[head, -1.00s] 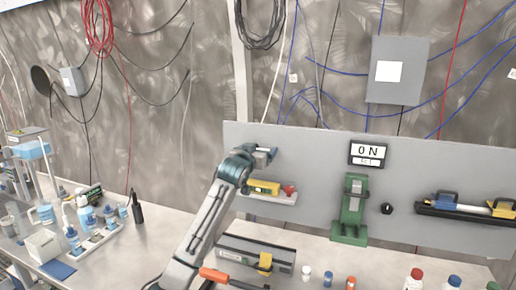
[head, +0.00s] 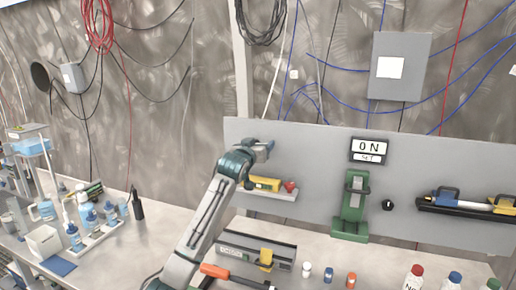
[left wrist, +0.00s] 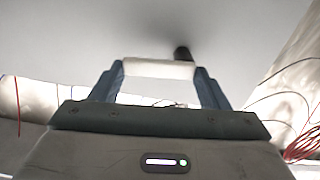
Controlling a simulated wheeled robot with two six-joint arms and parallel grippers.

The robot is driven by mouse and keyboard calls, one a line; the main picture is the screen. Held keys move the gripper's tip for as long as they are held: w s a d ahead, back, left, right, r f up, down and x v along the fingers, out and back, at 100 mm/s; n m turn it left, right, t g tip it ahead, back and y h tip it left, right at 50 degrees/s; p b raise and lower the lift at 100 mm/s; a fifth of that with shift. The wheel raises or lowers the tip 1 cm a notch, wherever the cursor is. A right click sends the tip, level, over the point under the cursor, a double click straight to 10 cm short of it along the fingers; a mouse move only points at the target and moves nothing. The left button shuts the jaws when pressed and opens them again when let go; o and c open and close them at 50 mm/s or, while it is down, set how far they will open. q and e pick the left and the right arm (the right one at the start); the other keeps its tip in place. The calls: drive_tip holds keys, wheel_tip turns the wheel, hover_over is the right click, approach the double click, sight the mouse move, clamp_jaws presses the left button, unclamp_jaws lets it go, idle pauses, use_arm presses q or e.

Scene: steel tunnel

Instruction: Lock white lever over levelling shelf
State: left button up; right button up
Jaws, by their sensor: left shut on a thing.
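The levelling shelf (head: 262,194) is a light ledge on the grey panel, holding a yellow level (head: 266,183) and a red item (head: 290,186). My left gripper (head: 262,147) is at the panel, above the shelf. In the left wrist view its two blue fingers are shut on the white lever (left wrist: 158,69), a short pale bar lying across between them. A dark round peg (left wrist: 183,53) stands just behind the bar. In the head view the gripper and arm mostly hide the lever. My right gripper is in neither view.
A green stand (head: 352,212) and a black knob (head: 388,204) are right of the shelf under a display (head: 368,150). A grey case (head: 256,250) and orange-handled tool (head: 228,274) lie on the bench below. Bottles crowd the left bench.

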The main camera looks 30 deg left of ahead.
use_arm(q)
drive_tip(key=n, duration=0.1)
drive_tip(key=n+b, duration=0.1)
drive_tip(key=n, duration=0.1)
drive_tip(key=r+n+b, duration=0.1)
drive_tip(key=n, duration=0.1)
drive_tip(key=shift+s+a, duration=0.1)
drive_tip(key=shift+a, duration=0.25)
drive_tip(key=n+b, duration=0.1)
drive_tip(key=n, duration=0.1)
drive_tip(key=n+b, duration=0.1)
drive_tip(key=n, duration=0.1)
drive_tip(key=a+n+b, duration=0.1)
drive_tip(key=shift+s+a+r+n, duration=0.1)
drive_tip(key=shift+s+r+n, duration=0.05)
drive_tip(key=shift+r+n, duration=0.2)
drive_tip(key=n+b, duration=0.2)
drive_tip(key=shift+a+n, duration=0.3)
drive_tip(key=shift+n, duration=0.05)
drive_tip(key=shift+s+a+n+b, duration=0.1)
drive_tip(key=shift+a+n+b, duration=0.1)
drive_tip(key=shift+n+b, duration=0.35)
drive_tip(key=shift+a+r+n+b, duration=0.2)
drive_tip(key=shift+n+b, duration=0.3)
drive_tip(key=shift+n, duration=0.45)
drive_tip(key=shift+s, duration=0.1)
